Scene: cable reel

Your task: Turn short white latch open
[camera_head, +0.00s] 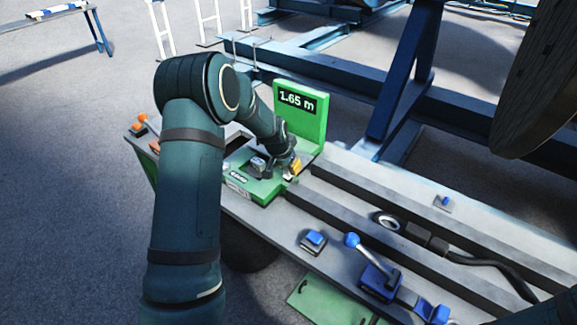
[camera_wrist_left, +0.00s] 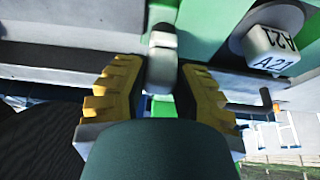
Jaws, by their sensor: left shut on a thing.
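My left arm reaches across the bench to the green measuring unit (camera_head: 256,189). My left gripper (camera_head: 294,168) is low at that unit's right side, in front of the upright green display reading "1.65 m" (camera_head: 300,112). In the left wrist view its yellow-padded fingers (camera_wrist_left: 161,88) stand on either side of a short white latch (camera_wrist_left: 161,66) with a rounded end, and are shut on it. The latch's dark upper part lies against a green surface. In the head view the latch is mostly hidden by the gripper. My right gripper is in neither view.
A white block marked "A21" (camera_wrist_left: 270,50) hangs close beside the fingers in the wrist view. A blue-knobbed lever (camera_head: 352,241), a blue button (camera_head: 314,239) and a black cable with a ring end (camera_head: 430,238) lie to the right. A large reel (camera_head: 535,80) stands at upper right.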

